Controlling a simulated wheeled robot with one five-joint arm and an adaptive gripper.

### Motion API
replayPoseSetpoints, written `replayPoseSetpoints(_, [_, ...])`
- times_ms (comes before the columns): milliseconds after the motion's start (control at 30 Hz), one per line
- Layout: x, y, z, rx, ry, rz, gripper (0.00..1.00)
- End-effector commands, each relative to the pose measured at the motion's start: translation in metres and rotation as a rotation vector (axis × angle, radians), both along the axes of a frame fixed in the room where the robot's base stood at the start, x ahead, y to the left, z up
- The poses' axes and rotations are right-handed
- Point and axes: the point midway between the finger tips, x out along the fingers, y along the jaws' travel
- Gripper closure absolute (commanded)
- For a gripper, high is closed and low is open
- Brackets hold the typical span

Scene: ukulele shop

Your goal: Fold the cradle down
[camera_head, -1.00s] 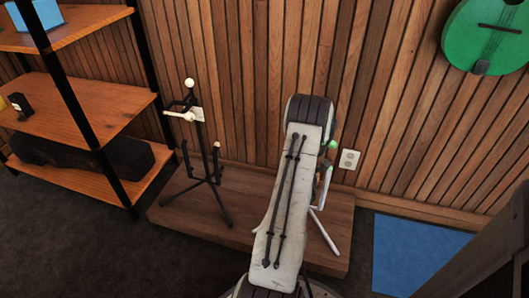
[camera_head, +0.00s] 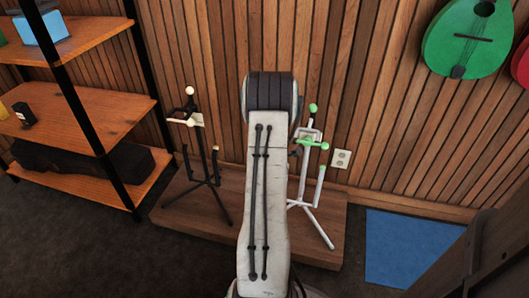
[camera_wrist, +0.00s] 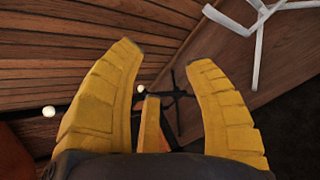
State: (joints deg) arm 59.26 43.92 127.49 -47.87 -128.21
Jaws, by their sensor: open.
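Two instrument stands stand on a low wooden platform (camera_head: 245,205) by the wall. The black stand (camera_head: 210,165) has white-tipped prongs and a pale piece near its top; the white stand (camera_head: 303,180) has green-tipped prongs. I cannot tell which cradle is meant. My arm rises between the two stands and hides my gripper in the head view. In the wrist view my gripper (camera_wrist: 163,58) is open and empty, its yellow fingers spread. The black stand (camera_wrist: 179,97) shows beyond and between them, apart from them. Part of the white stand (camera_wrist: 262,22) is at the upper right.
A shelf unit (camera_head: 85,105) with black posts stands at the left. Green (camera_head: 470,38) and red (camera_head: 521,62) instruments hang on the slatted wall at the right. A blue mat (camera_head: 400,250) lies on the floor. A dark piece of furniture (camera_head: 490,245) fills the lower right.

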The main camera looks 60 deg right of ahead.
Motion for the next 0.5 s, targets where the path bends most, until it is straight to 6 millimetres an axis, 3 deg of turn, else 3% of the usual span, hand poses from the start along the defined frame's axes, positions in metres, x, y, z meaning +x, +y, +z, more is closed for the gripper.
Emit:
replayPoseSetpoints(200, [0.008, 0.008, 0.013, 0.029, -0.026, -0.004, 0.53])
replayPoseSetpoints(500, [0.011, 0.011, 0.016, 0.042, -0.035, -0.006, 0.53])
